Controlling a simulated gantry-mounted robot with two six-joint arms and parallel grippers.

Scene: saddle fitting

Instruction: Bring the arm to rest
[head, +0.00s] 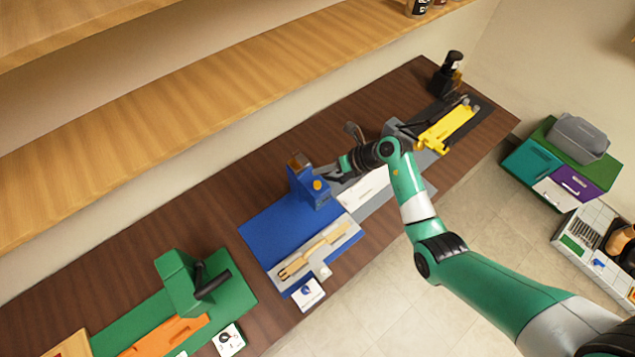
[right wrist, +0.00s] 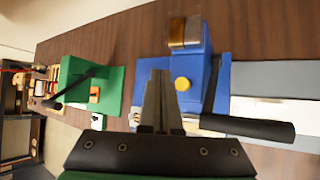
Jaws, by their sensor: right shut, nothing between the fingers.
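My right arm (head: 485,280), green and white, reaches in from the lower right in the head view. Its gripper (head: 333,176) is close beside the upright blue block (head: 305,190) of the blue station, above the bench. In the right wrist view the two grey fingers (right wrist: 160,90) are together with nothing between them. The blue block (right wrist: 212,75) stands just to the right of the fingertips there, with a yellow round knob and a brown-and-metal top. I cannot tell whether the fingers touch it. My left gripper is not in view.
The dark wooden bench (head: 130,240) also holds a green station (head: 180,285) on the left and a yellow tool (head: 447,128) on the right. A black lever (right wrist: 245,126) juts out near the gripper. A wooden shelf (head: 200,110) runs along the wall behind. Boxes (head: 570,150) stand at the right.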

